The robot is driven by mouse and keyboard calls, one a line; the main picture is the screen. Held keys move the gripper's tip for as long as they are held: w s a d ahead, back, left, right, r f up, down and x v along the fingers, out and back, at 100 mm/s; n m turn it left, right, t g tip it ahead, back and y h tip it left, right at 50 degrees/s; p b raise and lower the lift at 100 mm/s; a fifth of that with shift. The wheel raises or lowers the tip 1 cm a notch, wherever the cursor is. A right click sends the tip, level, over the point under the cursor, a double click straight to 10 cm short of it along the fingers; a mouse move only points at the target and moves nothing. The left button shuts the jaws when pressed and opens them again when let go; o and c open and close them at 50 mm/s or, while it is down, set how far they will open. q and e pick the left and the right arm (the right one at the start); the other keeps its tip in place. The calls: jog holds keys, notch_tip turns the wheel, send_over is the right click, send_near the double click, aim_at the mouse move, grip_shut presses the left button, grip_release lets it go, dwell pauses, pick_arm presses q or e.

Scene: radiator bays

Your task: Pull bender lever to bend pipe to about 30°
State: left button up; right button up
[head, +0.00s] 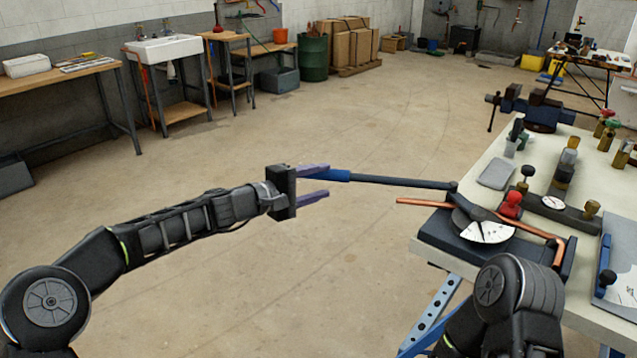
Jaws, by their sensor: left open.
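The bender (438,231) sits at the near left corner of the bench, with a white dial (487,231) on top. My left gripper (328,182) is open at the handle's end, fingers pointing right. The handle's end is close to the upper finger; I cannot tell whether they touch. My right gripper is out of view.
The bench (478,164) holds a grey pad, valves, a red knob (510,205) and a vise (540,108). My right arm covers part of its front. The floor (300,120) left of the bench is clear. A sink and shelves stand along the back wall.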

pick_arm(q)
jog(key=b+v, duration=0.1)
jog(key=v, duration=0.6)
jog(key=shift+s+a, duration=0.25)
jog(key=shift+a, duration=0.05)
